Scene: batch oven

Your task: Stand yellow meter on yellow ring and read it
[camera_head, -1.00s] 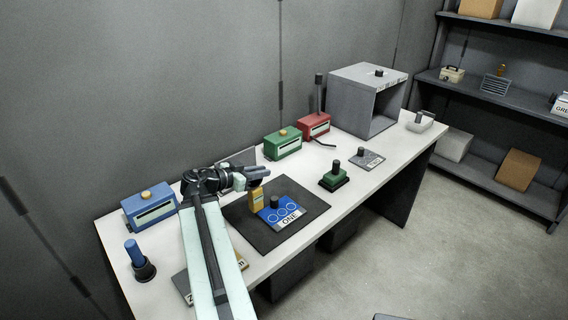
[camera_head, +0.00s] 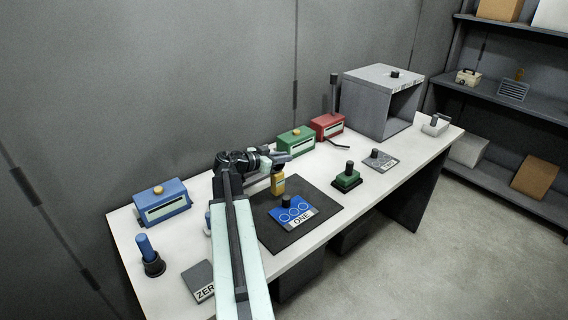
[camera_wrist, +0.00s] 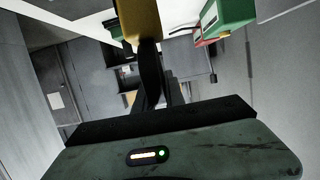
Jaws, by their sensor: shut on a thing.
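The yellow meter (camera_head: 277,185) hangs from my gripper (camera_head: 276,168), which is shut on its top. In the head view it shows behind the blue plate marked ONE (camera_head: 293,213), over the back part of the dark mat (camera_head: 270,238). I cannot tell whether it touches the mat. In the wrist view the yellow meter (camera_wrist: 138,18) is at the top, against a dark finger of my gripper (camera_wrist: 150,70). I cannot make out a yellow ring in either view; the plate shows blue rings. The meter's reading cannot be seen.
A blue box (camera_head: 162,203), a green box (camera_head: 296,142) and a red box (camera_head: 328,127) line the back. A grey plate (camera_head: 200,281) lies left of my arm. A green block (camera_head: 346,180) and an open grey oven (camera_head: 381,100) stand to the right.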

